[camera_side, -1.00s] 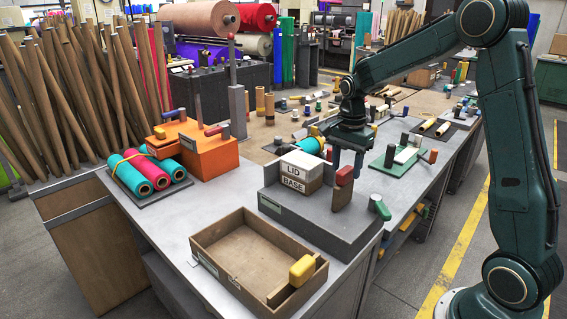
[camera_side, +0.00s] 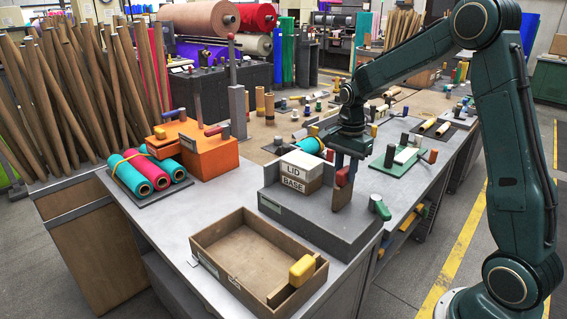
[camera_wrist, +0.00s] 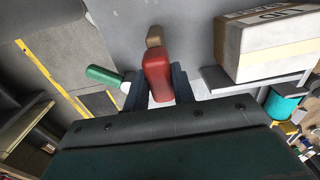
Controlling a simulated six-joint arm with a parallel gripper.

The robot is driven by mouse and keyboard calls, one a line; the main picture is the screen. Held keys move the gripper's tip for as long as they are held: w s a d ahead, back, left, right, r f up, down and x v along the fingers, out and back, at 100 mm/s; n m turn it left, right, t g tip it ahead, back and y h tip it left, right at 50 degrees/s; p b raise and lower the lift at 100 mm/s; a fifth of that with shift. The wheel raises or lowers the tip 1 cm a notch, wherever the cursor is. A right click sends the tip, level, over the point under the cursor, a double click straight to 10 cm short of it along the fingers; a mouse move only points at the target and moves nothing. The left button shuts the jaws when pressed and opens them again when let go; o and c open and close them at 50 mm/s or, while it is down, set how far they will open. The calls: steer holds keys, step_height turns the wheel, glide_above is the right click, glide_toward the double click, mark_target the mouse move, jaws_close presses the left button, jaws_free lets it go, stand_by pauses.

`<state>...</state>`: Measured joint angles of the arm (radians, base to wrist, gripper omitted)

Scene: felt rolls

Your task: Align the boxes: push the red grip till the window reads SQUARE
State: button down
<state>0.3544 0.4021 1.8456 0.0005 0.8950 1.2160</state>
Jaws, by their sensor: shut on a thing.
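The red grip (camera_wrist: 158,74) stands between my gripper's fingers in the wrist view, on a brown lever (camera_side: 341,198) rising from the grey fixture. In the side view my gripper (camera_side: 345,171) is down over the red grip and shut on it, hiding much of it. The boxes, marked LID (camera_side: 298,165) and BASE (camera_side: 294,184), are stacked on the fixture to the left of the grip. A window plate (camera_side: 270,205) sits on the fixture's front face; its reading is too small to tell.
A green handle (camera_side: 380,208) juts from the fixture's right end. A wooden tray (camera_side: 225,222) with a yellow grip (camera_side: 302,270) stands in front. An orange block (camera_side: 208,155) and banded felt rolls (camera_side: 140,178) are at the left. A green board (camera_side: 397,168) lies behind at right.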

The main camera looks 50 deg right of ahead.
steer(key=w, duration=0.4)
steer(key=shift+w, duration=0.3)
steer(key=shift+r, duration=0.1)
steer(key=c, duration=1.2)
jaws_free()
steer(key=shift+o, duration=0.2)
step_height(320, 180, up, 14)
